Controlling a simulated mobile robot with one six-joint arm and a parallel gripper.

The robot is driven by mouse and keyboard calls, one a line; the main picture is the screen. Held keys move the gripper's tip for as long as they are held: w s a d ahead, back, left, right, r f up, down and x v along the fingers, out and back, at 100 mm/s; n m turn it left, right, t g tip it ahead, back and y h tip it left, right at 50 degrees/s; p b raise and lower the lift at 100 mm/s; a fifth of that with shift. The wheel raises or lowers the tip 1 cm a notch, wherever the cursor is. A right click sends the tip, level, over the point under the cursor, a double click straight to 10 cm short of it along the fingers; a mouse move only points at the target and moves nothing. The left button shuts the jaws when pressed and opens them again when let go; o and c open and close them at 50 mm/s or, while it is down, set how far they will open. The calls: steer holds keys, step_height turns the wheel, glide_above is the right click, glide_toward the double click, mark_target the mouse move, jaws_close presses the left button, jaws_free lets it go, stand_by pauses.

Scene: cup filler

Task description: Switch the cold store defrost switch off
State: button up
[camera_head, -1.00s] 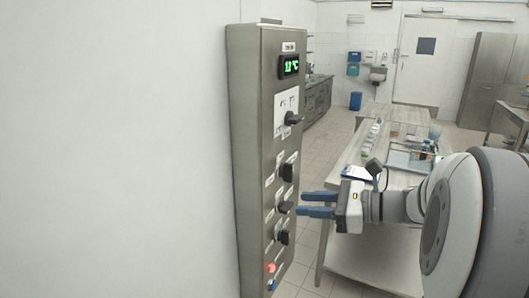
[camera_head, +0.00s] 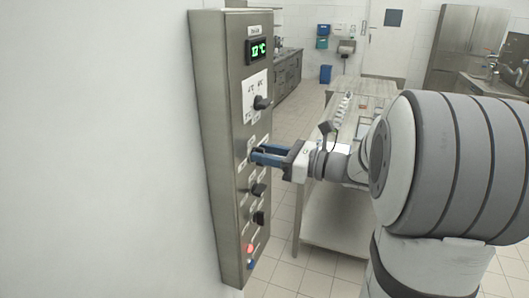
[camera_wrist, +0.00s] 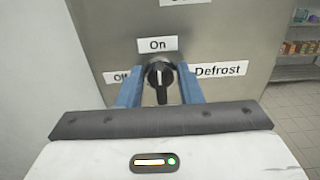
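The defrost switch is a black rotary knob (camera_wrist: 160,76) on the steel panel, with an "On" label above it, a partly covered "Off" label (camera_wrist: 121,78) at its left and a "Defrost" label (camera_wrist: 220,70) at its right. Its grip stands upright in the wrist view, in line with "On". My gripper (camera_wrist: 160,88) is open, with one blue finger on each side of the knob and gaps visible between. In the head view my gripper (camera_head: 256,156) is at the panel and mostly hides this knob.
The control panel (camera_head: 215,120) on the white wall has a green display (camera_head: 258,48), a knob (camera_head: 262,102) above, and two knobs (camera_head: 258,190) (camera_head: 259,218) below my gripper. A red lamp (camera_head: 248,248) is near the bottom. A long table (camera_head: 325,215) stands to the right.

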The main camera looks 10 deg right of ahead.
jaws_close()
steer(key=n+b, duration=0.6)
steer(key=b, duration=0.3)
steer(key=f+n+b, duration=0.1)
steer(key=n+b, duration=0.4)
steer(key=b, duration=0.3)
steer(key=s+n+b, duration=0.1)
steer(key=n+b, duration=0.5)
steer(key=b, duration=0.3)
steer(key=shift+a+f+n+b, duration=0.2)
steer(key=shift+a+n+b, duration=0.1)
steer(key=shift+a, duration=0.05)
steer(key=shift+r+n, duration=0.1)
steer(key=shift+n, duration=0.2)
jaws_free()
